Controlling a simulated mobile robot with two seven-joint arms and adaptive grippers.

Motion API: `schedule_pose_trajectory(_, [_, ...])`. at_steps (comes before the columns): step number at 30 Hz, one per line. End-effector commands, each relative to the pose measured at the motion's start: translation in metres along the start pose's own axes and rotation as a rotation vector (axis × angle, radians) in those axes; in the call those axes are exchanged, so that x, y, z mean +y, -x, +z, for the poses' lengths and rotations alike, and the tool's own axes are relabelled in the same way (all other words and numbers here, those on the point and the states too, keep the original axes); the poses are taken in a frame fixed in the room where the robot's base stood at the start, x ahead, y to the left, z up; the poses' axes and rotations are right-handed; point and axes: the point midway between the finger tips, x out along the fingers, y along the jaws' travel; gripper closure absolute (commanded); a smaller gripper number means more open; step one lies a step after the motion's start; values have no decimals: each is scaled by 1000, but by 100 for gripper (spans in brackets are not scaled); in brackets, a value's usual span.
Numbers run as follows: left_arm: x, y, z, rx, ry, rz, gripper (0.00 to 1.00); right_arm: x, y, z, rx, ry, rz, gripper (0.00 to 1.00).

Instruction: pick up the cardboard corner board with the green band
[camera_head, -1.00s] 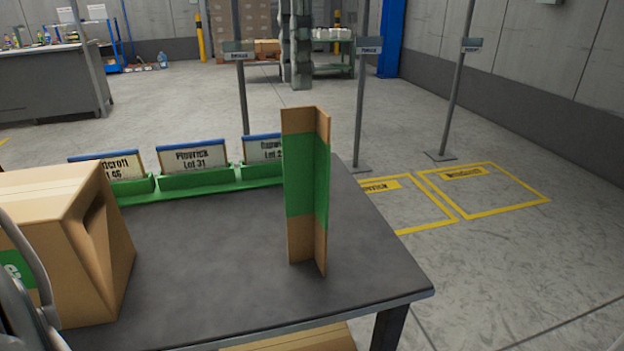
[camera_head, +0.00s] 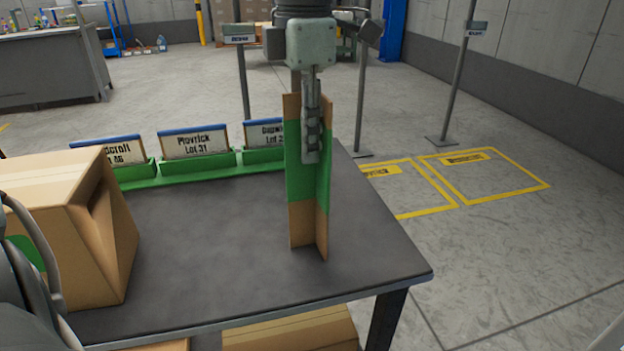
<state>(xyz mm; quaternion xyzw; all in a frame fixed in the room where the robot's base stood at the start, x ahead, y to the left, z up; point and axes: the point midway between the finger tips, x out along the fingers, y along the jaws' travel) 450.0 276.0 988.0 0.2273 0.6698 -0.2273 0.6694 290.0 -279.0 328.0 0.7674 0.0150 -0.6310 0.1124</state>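The cardboard corner board (camera_head: 307,222) stands upright near the right end of the dark table. It is a brown L-shaped board with a wide green band around its middle. The other side of the grip is hidden, so I cannot tell whether the fingers close on the board.
A brown carton (camera_head: 60,195) stands at the table's left. Green holders with signs (camera_head: 193,143) line the back edge. The table top (camera_head: 215,245) between carton and board is bare. Yellow-marked floor zones (camera_head: 483,172) and posts lie beyond the table.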

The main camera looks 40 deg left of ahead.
Motion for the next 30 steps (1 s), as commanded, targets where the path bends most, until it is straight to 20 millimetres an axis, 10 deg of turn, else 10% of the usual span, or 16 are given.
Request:
schedule_pose_trajectory(6, [0, -1, 0, -1, 1, 0, 72, -1, 0, 1, 0, -1, -1, 100])
schedule_pose_trajectory(13, [0, -1, 0, -1, 0, 0, 100, -1, 0, 0, -1, -1, -1, 100])
schedule_pose_trajectory(30, [1, 10, 1, -3, 1, 3, 100, -1, 0, 1, -5, -3, -2, 100])
